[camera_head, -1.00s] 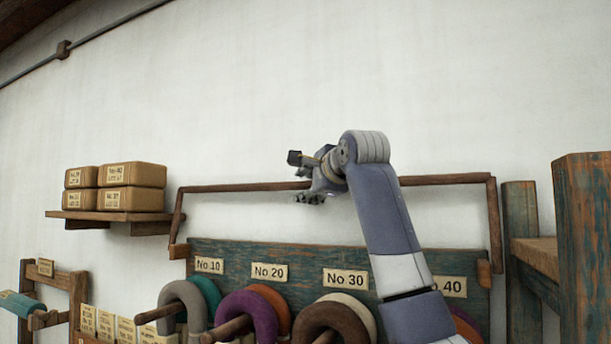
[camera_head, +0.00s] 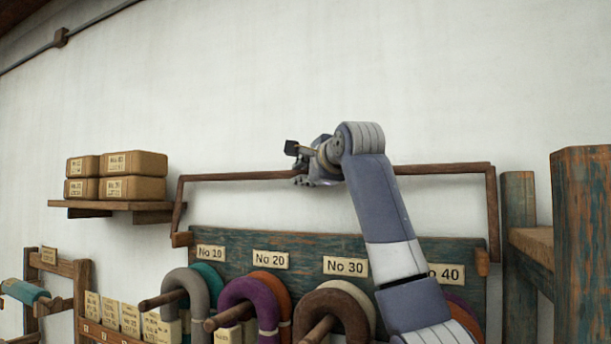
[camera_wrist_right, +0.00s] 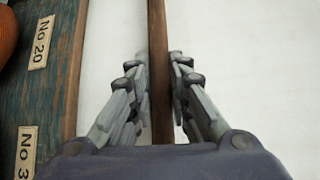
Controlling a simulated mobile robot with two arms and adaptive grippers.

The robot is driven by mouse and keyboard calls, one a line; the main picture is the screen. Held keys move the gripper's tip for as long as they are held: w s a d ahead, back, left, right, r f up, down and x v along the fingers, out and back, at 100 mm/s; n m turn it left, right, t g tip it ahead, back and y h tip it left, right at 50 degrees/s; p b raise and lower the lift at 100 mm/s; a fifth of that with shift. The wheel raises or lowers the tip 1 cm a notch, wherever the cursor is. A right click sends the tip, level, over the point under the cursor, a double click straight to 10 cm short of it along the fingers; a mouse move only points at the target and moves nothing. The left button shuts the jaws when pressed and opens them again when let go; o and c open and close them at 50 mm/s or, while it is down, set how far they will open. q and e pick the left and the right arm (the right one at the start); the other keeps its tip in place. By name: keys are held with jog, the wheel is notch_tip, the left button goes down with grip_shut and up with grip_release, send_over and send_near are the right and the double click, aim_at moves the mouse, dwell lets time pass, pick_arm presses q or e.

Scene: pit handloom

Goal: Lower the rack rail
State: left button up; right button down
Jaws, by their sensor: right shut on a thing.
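The rack rail (camera_head: 235,176) is a brown wooden bar with a side arm at each end. It stands raised above a blue-green rack board (camera_head: 300,246) on the wall. My right gripper (camera_head: 303,178) is at the rail's middle, and my forearm hides part of the bar. In the right wrist view the rail (camera_wrist_right: 157,60) runs between the two fingers of my right gripper (camera_wrist_right: 160,85), which are shut on it. My left gripper is not in view.
Yarn hanks (camera_head: 248,300) hang on pegs below the number labels. A shelf (camera_head: 110,206) with several cardboard boxes (camera_head: 133,188) is at left. A worn wooden post (camera_head: 582,245) stands at right.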

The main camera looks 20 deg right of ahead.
jog(key=s+a+f+n+t+b, duration=0.2)
jog(key=s+a+n+t+b, duration=0.2)
jog(key=b, duration=0.9)
jog(key=shift+s+a+f+n+t+y, duration=0.3)
jog(key=shift+s+a+n, duration=0.5)
jog(key=shift+s+a, duration=0.8)
jog(key=shift+w+a+r, duration=0.15)
jog(key=shift+w+a, duration=0.05)
jog(key=shift+a, duration=0.05)
jog(key=c, duration=1.5)
grip_release()
jog(key=shift+s, duration=0.1)
jog(key=v, duration=1.1)
jog(key=shift+s+f, duration=0.25)
jog(key=shift+f, duration=0.05)
